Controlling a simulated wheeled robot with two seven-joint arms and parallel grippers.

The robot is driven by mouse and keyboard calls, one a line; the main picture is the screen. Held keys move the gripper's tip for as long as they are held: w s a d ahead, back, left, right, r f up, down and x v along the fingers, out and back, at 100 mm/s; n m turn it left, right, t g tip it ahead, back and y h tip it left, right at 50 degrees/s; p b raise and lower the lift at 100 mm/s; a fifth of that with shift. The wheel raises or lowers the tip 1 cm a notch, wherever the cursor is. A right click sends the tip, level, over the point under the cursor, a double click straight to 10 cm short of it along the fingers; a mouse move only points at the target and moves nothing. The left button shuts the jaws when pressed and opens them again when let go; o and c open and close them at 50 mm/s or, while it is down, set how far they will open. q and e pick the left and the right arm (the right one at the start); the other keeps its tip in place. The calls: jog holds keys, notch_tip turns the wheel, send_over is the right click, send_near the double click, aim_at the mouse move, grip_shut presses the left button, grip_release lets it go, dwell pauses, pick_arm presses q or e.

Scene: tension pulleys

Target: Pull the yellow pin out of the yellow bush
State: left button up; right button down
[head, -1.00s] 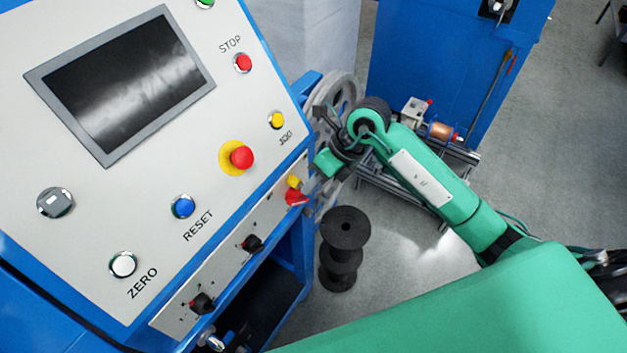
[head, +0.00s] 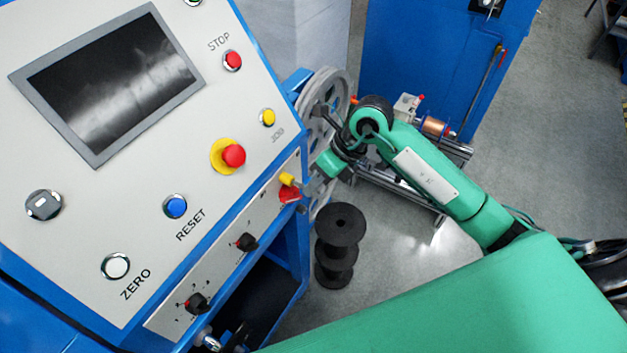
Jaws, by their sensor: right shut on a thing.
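A small yellow piece (head: 288,179) sticks out at the right end of the machine's lower panel, just above a red part (head: 289,194). It is too small to tell where the yellow pin ends and the yellow bush begins. My right gripper (head: 304,190) reaches in from the right, right beside the yellow piece. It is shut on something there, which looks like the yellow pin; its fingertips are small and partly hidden. My left gripper is out of view.
The slanted control panel (head: 150,235) with buttons and a screen (head: 110,80) fills the left. Grey pulley wheels (head: 335,90) stand behind my right wrist. Black spools (head: 341,225) stand on the floor below it. A blue cabinet (head: 425,60) is at the back.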

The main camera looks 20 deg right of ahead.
jog(key=shift+s+d, duration=0.4)
jog(key=shift+s, duration=0.15)
jog(key=shift+s+d, duration=0.1)
dwell(0.4)
jog(key=shift+s+d+b, duration=0.2)
jog(key=shift+b, duration=0.15)
jog(key=shift+s+d+b, duration=0.3)
jog(key=shift+s+d, duration=0.3)
jog(key=shift+s, duration=0.2)
jog(key=shift+s+d+b, duration=0.3)
jog(key=shift+s+d, duration=0.3)
jog(key=shift+s, duration=0.2)
